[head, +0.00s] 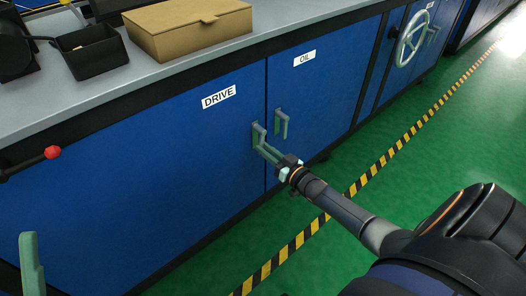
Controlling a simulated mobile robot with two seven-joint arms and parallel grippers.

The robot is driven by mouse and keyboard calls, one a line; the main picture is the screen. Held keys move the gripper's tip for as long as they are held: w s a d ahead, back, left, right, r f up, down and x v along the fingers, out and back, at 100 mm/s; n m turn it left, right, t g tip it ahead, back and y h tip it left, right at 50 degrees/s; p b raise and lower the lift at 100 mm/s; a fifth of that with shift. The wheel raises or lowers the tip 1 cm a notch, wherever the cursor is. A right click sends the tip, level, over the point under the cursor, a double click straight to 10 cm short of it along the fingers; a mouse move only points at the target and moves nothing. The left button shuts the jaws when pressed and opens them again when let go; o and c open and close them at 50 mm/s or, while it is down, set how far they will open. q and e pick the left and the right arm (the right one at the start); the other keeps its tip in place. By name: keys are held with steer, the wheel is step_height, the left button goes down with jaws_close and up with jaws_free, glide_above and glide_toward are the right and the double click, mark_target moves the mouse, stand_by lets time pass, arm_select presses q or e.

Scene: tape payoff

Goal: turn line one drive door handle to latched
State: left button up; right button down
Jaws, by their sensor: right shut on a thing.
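The blue door labelled DRIVE (190,140) is on the front of the bench, left of the door labelled OIL. Its grey handle (256,131) is near the door's right edge and looks roughly upright. My right gripper (263,149) reaches in from the lower right and is shut on the lower part of this handle, its fingers hiding some of it. At the bottom left edge, a grey-green finger (30,264) looks like part of my left gripper. The rest of it is out of frame.
The OIL door handle (282,124) stands close to the right of my right gripper. A handwheel (412,39) is farther right. A cardboard box (188,28) and a black bin (93,52) sit on the bench top. A red-knobbed lever (52,152) sticks out at left.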

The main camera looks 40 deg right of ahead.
arm_select(q)
steer(key=shift+f, duration=0.1)
arm_select(e)
steer(key=shift+d+n, duration=0.45)
steer(key=shift+n, duration=0.45)
steer(key=c, duration=0.8)
jaws_free()
arm_select(q)
steer(key=shift+m, duration=0.4)
steer(key=r+p, duration=0.4)
steer(key=shift+a+r, duration=0.25)
steer(key=shift+r, duration=0.1)
arm_select(e)
steer(key=s+d, duration=0.1)
steer(key=s, duration=1.1)
steer(key=shift+s, duration=0.2)
arm_select(q)
steer(key=shift+f, duration=0.1)
